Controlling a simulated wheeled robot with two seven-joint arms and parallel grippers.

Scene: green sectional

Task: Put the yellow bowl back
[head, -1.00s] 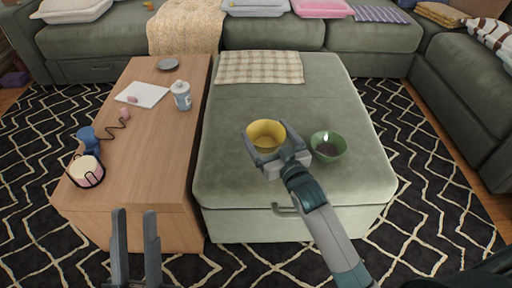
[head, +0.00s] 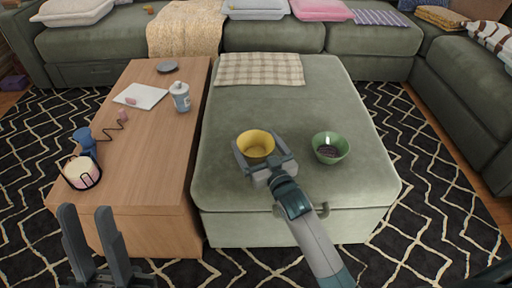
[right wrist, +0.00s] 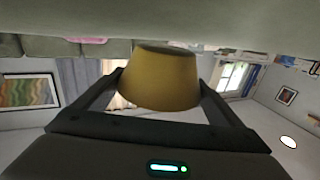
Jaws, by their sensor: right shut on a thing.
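The yellow bowl (head: 256,143) is between the fingers of my right gripper (head: 262,154), over the front left part of the green ottoman (head: 300,190). My right gripper is shut on it. In the right wrist view the yellow bowl (right wrist: 162,80) fills the space between the two fingers, and the picture is upside down. I cannot tell whether the bowl touches the ottoman. My left gripper (head: 90,225) is open and empty at the lower left, in front of the wooden table.
A green bowl (head: 330,148) with dark contents sits to the right on the ottoman. A checked cloth (head: 259,69) lies at its back.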

